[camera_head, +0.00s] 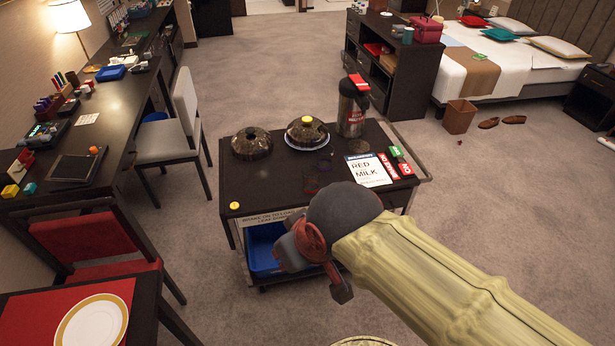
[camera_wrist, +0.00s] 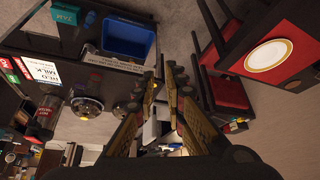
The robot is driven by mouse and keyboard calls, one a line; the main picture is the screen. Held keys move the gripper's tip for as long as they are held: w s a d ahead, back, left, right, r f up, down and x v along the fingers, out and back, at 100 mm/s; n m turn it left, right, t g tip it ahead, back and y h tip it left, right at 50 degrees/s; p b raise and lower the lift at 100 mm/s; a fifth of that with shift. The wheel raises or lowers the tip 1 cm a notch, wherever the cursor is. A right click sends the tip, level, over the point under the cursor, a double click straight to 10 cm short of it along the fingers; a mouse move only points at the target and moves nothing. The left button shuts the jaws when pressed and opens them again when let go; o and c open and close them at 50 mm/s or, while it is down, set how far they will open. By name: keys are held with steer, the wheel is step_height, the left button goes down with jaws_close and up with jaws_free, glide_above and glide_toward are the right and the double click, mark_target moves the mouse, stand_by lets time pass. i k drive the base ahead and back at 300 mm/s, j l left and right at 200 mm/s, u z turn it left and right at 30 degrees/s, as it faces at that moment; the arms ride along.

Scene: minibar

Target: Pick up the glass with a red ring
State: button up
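My gripper (camera_head: 318,266) is in front of the cart's near edge, closer to the camera and apart from both glasses. In the wrist view its two fingers (camera_wrist: 162,85) are spread with a gap and nothing between them.
The cart (camera_head: 240,190) also carries two dark ring cakes (camera_head: 251,143), one plated with a yellow knob (camera_head: 306,133), a steel flask (camera_head: 352,108), a white sign (camera_head: 367,170) and small labels. A blue bin (camera_head: 262,250) sits below. A red chair (camera_head: 95,248) stands left.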

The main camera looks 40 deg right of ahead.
mark_target(310, 174)
steer(key=i+j+z, duration=0.7)
steer(key=j+z, duration=0.2)
steer(key=j, duration=0.25)
steer(key=i+j, duration=0.2)
steer(key=i, duration=0.15)
